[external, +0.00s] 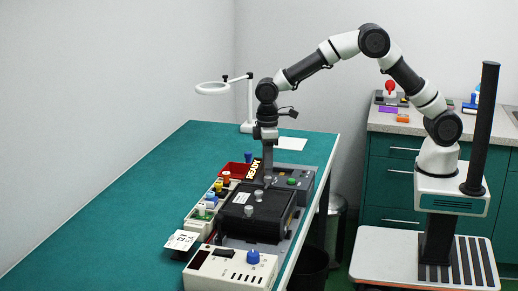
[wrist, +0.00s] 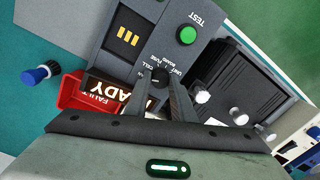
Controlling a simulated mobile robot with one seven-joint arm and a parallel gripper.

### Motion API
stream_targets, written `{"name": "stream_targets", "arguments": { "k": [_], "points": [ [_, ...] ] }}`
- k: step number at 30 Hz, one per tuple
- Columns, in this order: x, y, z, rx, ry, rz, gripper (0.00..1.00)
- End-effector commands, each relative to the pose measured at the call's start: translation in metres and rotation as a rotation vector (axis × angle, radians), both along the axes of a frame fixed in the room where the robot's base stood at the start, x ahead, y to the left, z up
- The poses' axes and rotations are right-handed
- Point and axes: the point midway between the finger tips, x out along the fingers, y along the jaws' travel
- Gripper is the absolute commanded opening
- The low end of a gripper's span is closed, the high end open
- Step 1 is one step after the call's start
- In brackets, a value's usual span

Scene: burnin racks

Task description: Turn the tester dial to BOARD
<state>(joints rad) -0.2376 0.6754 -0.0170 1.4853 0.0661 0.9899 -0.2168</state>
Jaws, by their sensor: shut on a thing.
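The grey tester (wrist: 118,62) has a green TEST button (wrist: 187,35) and a small black dial (wrist: 158,76). Small white labels stand around the dial; CELL, FUSE, UNIT and BOARD seem to be among them. Which label the dial points to is too small to tell. My gripper (wrist: 161,86) is shut on the dial, one finger on each side. In the external view my gripper (external: 267,180) points straight down at the tester (external: 305,174), and the dial is hidden there.
A black tray with silver knobs (external: 258,196) is close beside my gripper. A READY sign (external: 253,169) and red bin (external: 232,170) are on its other side. A beige unit with a blue knob (external: 253,257) stands at the front. The bench's left part is clear.

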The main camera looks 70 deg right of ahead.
Motion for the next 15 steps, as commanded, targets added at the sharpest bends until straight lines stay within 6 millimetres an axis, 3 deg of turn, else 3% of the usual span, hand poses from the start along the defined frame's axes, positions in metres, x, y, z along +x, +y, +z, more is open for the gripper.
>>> {"name": "stream_targets", "arguments": {
  "k": [15],
  "points": [
    [-0.0010, 0.0000, 0.0015, 0.001, 0.000, -0.484, 0.00]
  ]
}}
